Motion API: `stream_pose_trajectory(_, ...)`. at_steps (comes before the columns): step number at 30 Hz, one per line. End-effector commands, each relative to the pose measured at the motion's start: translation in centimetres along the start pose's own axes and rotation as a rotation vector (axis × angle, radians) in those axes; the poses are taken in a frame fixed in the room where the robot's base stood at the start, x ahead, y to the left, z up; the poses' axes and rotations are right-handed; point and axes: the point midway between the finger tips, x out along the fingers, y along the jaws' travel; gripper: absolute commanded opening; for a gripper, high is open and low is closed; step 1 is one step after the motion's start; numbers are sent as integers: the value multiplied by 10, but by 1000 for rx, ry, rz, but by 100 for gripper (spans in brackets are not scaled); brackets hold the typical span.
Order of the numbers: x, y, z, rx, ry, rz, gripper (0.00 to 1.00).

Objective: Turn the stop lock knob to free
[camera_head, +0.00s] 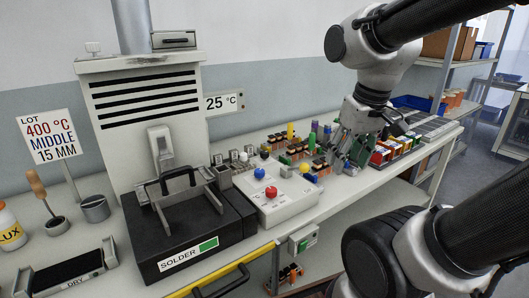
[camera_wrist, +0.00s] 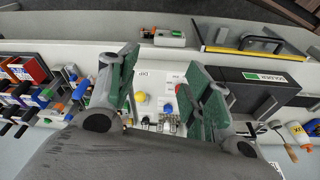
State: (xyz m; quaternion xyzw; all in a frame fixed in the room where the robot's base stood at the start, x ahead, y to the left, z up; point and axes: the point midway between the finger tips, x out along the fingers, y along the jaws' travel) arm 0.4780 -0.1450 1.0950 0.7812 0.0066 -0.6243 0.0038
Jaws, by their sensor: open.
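No knob labelled stop lock can be read. A small light-grey box (camera_head: 303,240) with a green patch hangs below the bench's front edge; it also shows in the wrist view (camera_wrist: 165,39), with a small knob-like part at its left end. Its setting is too small to tell. A white control panel (camera_head: 277,205) on the bench carries blue, red and yellow round knobs or buttons. My gripper (camera_head: 350,147) is above the bench, right of the panel and apart from the box. In the wrist view my gripper (camera_wrist: 165,75) has its green-padded fingers spread, with nothing between them.
A black solder pot (camera_head: 190,235) stands left of the panel, before a vented hood (camera_head: 150,110). A yellow rail (camera_head: 225,270) runs along the front edge. Several coloured connectors (camera_head: 295,150) and bins (camera_head: 385,150) crowd the bench near my gripper. A shelf lies below.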

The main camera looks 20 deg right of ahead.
Motion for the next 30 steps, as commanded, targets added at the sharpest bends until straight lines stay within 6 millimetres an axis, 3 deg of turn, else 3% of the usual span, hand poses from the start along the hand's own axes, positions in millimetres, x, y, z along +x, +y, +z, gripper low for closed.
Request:
stream_pose_trajectory(8, 46, -10, -108, 12, -195, 1, 50)
stream_pose_trajectory(15, 119, -24, -216, 169, -291, 30, 50)
stream_pose_trajectory(23, 199, -38, -318, 448, -303, 78, 50)
stream_pose_trajectory(25, 204, -41, -348, 556, -269, 84, 50)
stream_pose_trajectory(27, 187, -42, -375, 663, -215, 77, 50)
stream_pose_trajectory(30, 182, -42, -380, 773, -206, 86, 50)
